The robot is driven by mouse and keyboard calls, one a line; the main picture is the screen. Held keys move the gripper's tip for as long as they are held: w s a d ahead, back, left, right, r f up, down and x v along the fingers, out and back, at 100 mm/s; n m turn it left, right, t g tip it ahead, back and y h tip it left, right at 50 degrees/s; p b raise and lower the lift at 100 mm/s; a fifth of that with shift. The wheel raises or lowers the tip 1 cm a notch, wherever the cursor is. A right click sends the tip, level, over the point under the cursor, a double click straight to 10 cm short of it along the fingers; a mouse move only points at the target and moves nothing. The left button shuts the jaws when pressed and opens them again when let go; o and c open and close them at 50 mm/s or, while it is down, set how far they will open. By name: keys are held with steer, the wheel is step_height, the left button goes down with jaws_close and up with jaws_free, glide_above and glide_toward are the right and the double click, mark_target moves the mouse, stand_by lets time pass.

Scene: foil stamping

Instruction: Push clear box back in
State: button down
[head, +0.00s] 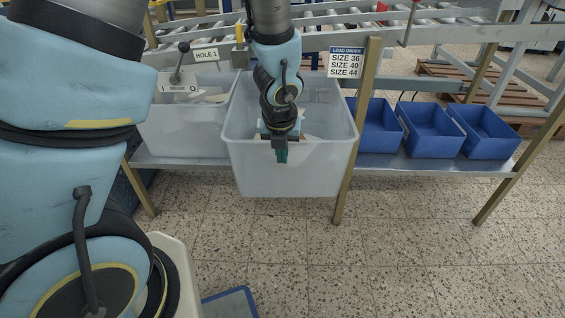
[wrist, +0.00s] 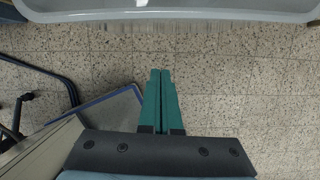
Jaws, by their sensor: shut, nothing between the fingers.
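The clear box (head: 292,180) is a large translucent whitish bin in the middle of the head view. It juts out from the metal shelf (head: 420,167) toward me, its front well past the shelf's front edge. Some pale items lie inside it, partly hidden by my arm. My gripper (head: 282,156) points down with its green fingers shut and empty, and overlaps the box's front wall in the head view. In the wrist view my gripper (wrist: 160,74) is over bare floor, and the rim of the box (wrist: 170,15) crosses the top, apart from the fingertips.
A second translucent bin (head: 185,135) sits to the left of the clear box. A wooden post (head: 353,150) stands close to its right side, with several blue bins (head: 430,135) beyond. A blue-edged panel (wrist: 100,110) lies low at left in the wrist view. The floor in front is open.

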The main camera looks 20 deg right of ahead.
mark_target(284, 166)
steer(key=w+d+f, duration=0.1)
steer(key=f, duration=0.2)
steer(key=w+f+b, duration=0.1)
steer(key=w+f, duration=0.1)
steer(key=f, duration=0.1)
steer(key=w+d+f, duration=0.1)
steer(key=w+f, duration=0.1)
steer(key=f, duration=0.1)
steer(key=shift+w+d+b, duration=0.15)
steer(key=shift+d+b, duration=0.2)
steer(key=shift+b, duration=0.05)
steer(key=shift+w+d, duration=0.2)
steer(key=shift+w, duration=0.15)
